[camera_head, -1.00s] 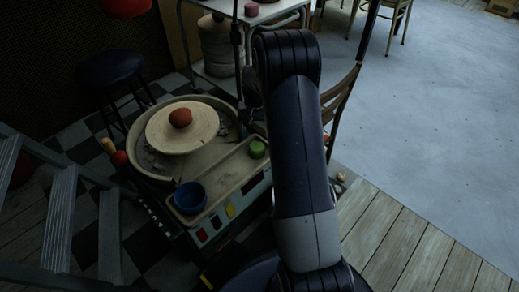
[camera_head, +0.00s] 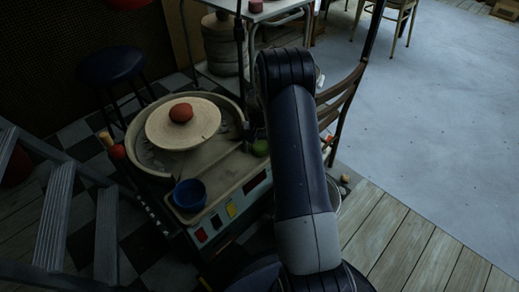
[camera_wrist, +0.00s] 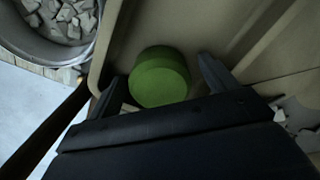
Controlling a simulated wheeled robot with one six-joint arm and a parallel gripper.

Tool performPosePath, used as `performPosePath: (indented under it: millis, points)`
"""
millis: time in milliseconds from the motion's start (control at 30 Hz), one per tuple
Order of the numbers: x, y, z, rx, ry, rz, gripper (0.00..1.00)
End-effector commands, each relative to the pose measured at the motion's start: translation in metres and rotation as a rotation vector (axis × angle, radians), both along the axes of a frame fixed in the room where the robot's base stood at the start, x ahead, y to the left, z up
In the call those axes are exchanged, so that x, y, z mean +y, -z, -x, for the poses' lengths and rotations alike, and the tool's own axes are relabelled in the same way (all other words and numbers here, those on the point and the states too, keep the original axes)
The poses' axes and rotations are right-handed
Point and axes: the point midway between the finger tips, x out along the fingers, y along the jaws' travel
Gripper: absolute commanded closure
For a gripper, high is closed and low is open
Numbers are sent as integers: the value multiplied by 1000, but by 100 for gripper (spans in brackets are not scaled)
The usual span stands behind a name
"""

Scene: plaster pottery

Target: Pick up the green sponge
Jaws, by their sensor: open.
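The green sponge (camera_head: 260,147) is a short round puck near the far right end of the tan tray (camera_head: 240,167) on the pottery wheel. My arm stands close to its right in the head view. In the wrist view the sponge (camera_wrist: 159,77) lies on the tray floor, near the tray's raised wall. My gripper (camera_wrist: 168,80) is open, with one finger visible to the right of the sponge. The gripper body covers the lower part of the wrist view. The fingers do not hold the sponge.
A blue bowl (camera_head: 189,195) sits at the near end of the tray. A reddish-brown lump (camera_head: 181,113) rests on the round wheel head (camera_head: 205,125). A bucket of broken pieces (camera_wrist: 55,25) stands beyond the tray wall. A wooden chair (camera_head: 345,100) stands right of my arm.

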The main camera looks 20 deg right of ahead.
Motion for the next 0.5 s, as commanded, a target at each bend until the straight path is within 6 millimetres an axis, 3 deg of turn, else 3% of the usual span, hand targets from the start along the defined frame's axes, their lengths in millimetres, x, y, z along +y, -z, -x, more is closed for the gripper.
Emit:
performPosePath:
  millis: [67,500]
  points:
    - [0,-1,0,0,0,0,19]
    - [0,-1,0,0,0,0,55]
